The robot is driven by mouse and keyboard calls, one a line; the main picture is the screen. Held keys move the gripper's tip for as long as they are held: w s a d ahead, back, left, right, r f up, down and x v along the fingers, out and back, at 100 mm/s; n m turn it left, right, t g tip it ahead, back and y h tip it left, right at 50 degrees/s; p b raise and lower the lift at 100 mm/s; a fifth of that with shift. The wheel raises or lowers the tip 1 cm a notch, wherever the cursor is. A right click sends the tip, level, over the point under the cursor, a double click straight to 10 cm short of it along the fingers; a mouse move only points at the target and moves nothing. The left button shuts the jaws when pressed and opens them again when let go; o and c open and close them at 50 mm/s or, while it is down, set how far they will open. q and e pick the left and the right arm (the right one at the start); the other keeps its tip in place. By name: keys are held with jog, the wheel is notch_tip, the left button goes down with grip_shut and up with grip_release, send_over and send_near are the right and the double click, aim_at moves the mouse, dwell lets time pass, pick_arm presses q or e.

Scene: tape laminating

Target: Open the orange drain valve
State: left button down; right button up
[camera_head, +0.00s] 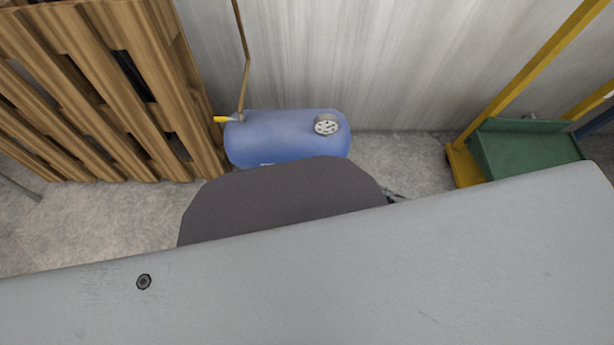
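A blue cylindrical tank (285,137) lies on its side on the floor by the back wall. A small yellow-orange handle (221,119) sticks out to the left from a fitting at the tank's upper left end, where a thin brown pipe (246,75) rises along the wall. I cannot tell whether this handle is the orange drain valve. No other orange valve shows; the tank's lower front is partly hidden behind a dark rounded panel. Neither of my grippers is in view.
A large grey flat surface (400,280) and the dark rounded panel (285,200) fill the foreground; I cannot tell what they belong to. Wooden pallets (95,70) stand left of the tank. A green and yellow cart (530,150) stands at right. Bare floor (415,160) lies between tank and cart.

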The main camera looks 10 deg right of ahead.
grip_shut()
